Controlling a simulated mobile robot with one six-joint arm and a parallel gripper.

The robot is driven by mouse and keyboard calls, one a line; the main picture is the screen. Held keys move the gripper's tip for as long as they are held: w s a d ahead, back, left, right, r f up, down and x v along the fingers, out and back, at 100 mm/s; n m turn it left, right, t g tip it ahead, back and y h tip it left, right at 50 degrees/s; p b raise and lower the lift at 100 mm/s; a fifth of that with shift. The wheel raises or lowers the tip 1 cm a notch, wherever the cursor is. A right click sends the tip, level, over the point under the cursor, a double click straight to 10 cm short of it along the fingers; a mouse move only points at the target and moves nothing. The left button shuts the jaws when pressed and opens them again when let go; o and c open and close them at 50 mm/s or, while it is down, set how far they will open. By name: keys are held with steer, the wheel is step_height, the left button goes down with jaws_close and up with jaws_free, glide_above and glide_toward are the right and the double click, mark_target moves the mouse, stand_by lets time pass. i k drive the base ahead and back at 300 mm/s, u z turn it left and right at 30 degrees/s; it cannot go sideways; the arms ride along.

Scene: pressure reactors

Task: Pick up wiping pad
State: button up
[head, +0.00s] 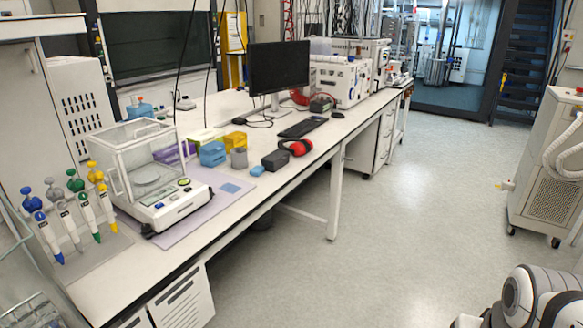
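A flat blue square (231,188), which looks like the wiping pad, lies near the front edge of the bench, at the right end of a pale lilac mat (195,222). A small, thicker blue block (257,170) lies just behind it to the right, apart from it; I cannot tell for sure which of the two is the pad. Nothing covers the flat square. Rounded white and grey links of my arm show in the bottom right corner, far from the bench. My gripper is not in view.
A glass-walled balance (150,180) stands on the mat left of the square, and a pipette stand (85,250) is further left. Blue and yellow boxes, a grey cup (239,158), a dark box (276,160) and red earmuffs (297,147) stand behind. The floor before the bench is clear.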

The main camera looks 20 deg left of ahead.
mark_target(257, 170)
steer(key=u, duration=0.8)
steer(key=i, duration=2.95)
steer(key=u, duration=0.2)
